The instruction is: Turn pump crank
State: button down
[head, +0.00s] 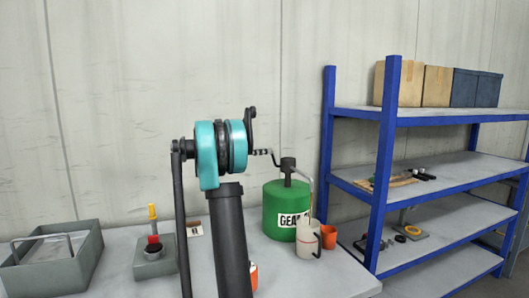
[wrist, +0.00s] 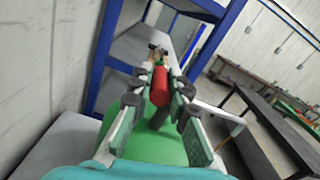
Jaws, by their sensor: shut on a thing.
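The green pump (head: 282,208), a drum with a partly hidden "GEA" label, stands on the grey table. A dark cap and a bent pipe are on its top. A thin crank arm (head: 272,158) runs from the top leftward, behind my arm. In the wrist view, the red crank grip (wrist: 160,86) stands between the fingers of my gripper (wrist: 160,100), which is shut on it. The green pump top (wrist: 150,147) lies below the fingers. In the head view, my arm hides the grip and most of my gripper.
A pale jug (head: 308,240) and an orange cup (head: 329,237) stand close to the pump's right. A grey tray (head: 88,256) and a grey block (head: 155,262) with red and yellow parts are at left. A blue shelf rack (head: 388,150) stands right of the table.

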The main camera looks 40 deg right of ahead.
notch_tip(320, 180, down, 8)
jog(key=w+n, duration=0.1)
jog(key=n, duration=1.1)
jog(key=shift+w+d+n, duration=0.25)
jog(key=shift+w+n, duration=0.05)
jog(key=shift+w, duration=0.05)
jog(key=c, duration=1.4)
grip_release()
jog(key=shift+c, duration=0.2)
jog(key=v, duration=1.2)
